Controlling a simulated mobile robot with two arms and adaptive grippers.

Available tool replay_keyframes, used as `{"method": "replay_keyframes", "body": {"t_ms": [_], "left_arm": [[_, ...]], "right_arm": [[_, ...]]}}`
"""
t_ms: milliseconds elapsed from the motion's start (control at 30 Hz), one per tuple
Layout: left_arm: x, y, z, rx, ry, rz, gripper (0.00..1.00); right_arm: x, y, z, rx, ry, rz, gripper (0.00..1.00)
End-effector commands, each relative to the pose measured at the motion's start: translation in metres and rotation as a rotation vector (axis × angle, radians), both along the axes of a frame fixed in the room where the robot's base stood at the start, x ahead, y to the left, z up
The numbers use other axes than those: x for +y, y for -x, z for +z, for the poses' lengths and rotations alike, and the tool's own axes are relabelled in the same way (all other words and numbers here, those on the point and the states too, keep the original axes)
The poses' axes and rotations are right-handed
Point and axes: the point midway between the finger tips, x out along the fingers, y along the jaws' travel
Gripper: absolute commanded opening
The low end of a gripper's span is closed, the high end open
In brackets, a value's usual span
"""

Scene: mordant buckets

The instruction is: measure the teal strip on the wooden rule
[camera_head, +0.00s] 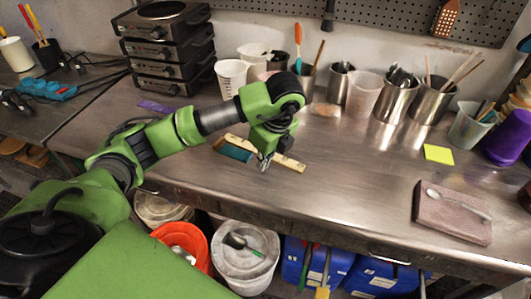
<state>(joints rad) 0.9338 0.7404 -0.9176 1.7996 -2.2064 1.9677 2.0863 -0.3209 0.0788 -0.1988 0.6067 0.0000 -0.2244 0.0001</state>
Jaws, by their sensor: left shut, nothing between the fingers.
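The wooden rule (290,162) lies slantwise on the metal table. The teal strip (234,152) lies against the rule's left part, partly on its near side. My left gripper (264,169) points down over the middle of the rule, to the right of the teal strip. It is shut with nothing in it and hides part of the rule. I cannot tell whether its fingertips touch the rule or the table. My right gripper is not in view.
Cups and metal containers with tools, one of them a steel cup (396,99), line the back. A yellow note (438,154) and a folded cloth (453,212) with a spoon lie at the right. The table is clear between rule and cloth. Buckets stand below the front edge.

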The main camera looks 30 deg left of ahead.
Motion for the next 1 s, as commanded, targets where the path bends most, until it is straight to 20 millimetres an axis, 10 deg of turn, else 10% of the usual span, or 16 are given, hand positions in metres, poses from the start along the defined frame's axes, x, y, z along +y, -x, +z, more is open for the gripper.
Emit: {"method": "replay_keyframes", "body": {"t_ms": [333, 1000], "left_arm": [[0.036, -0.008, -0.032, 0.002, -0.004, 0.003, 0.00], [0.056, -0.015, -0.038, -0.002, -0.002, 0.002, 0.00]], "right_arm": [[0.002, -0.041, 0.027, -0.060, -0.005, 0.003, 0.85], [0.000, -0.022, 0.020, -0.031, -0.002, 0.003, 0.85]]}}
